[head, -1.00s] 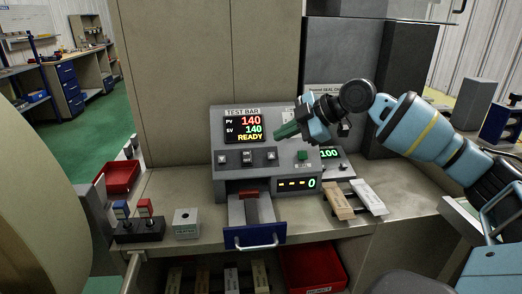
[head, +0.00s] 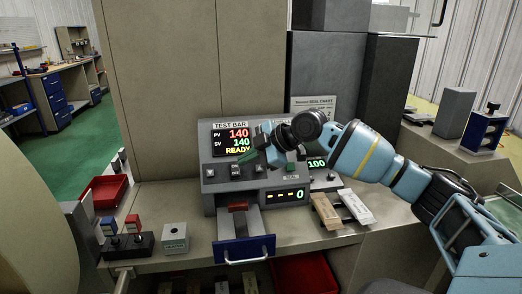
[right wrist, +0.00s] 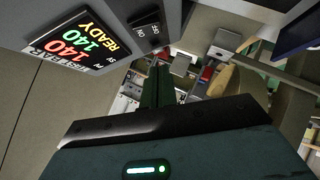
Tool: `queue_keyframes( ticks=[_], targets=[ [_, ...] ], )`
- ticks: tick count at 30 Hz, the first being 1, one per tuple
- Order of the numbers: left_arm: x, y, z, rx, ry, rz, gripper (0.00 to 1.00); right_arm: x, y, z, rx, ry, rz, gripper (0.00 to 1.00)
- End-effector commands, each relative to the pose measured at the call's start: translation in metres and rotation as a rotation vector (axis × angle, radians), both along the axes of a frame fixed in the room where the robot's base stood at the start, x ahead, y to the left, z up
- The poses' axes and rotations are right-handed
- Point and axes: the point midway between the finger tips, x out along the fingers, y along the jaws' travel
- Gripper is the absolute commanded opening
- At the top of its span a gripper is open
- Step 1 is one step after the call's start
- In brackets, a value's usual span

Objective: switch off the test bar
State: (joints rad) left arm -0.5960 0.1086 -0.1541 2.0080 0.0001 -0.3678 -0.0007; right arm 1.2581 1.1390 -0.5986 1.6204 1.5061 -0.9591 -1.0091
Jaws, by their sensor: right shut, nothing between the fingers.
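The test bar (head: 238,190) is a grey unit on the bench, with a sloped panel. Its display (head: 231,141) is lit and reads PV 140, SV 140, READY; the display also shows in the right wrist view (right wrist: 75,43). My left gripper is not in view.
A blue-fronted drawer (head: 244,250) stands pulled out below the unit. Wrapped sticks (head: 327,212) lie to the right.

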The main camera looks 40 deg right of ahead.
Motion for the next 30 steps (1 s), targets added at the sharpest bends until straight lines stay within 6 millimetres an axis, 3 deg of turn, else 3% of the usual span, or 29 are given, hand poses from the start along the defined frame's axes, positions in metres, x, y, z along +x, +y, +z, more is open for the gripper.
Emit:
queue_keyframes(
  ticks=[3, 12, 26, 30],
  targets=[
    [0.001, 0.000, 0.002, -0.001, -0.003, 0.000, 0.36, 0.016, 0.009, -0.011, 0.002, 0.000, 0.001, 0.00],
    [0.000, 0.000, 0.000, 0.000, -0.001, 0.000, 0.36, 0.032, -0.002, -0.041, 0.001, 0.001, -0.001, 0.00],
    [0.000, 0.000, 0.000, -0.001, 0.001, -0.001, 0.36, 0.034, -0.004, -0.046, 0.000, -0.001, -0.001, 0.00],
    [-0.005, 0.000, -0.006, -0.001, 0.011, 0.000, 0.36, 0.034, -0.004, -0.056, -0.029, -0.041, 0.001, 0.00]
  ],
)
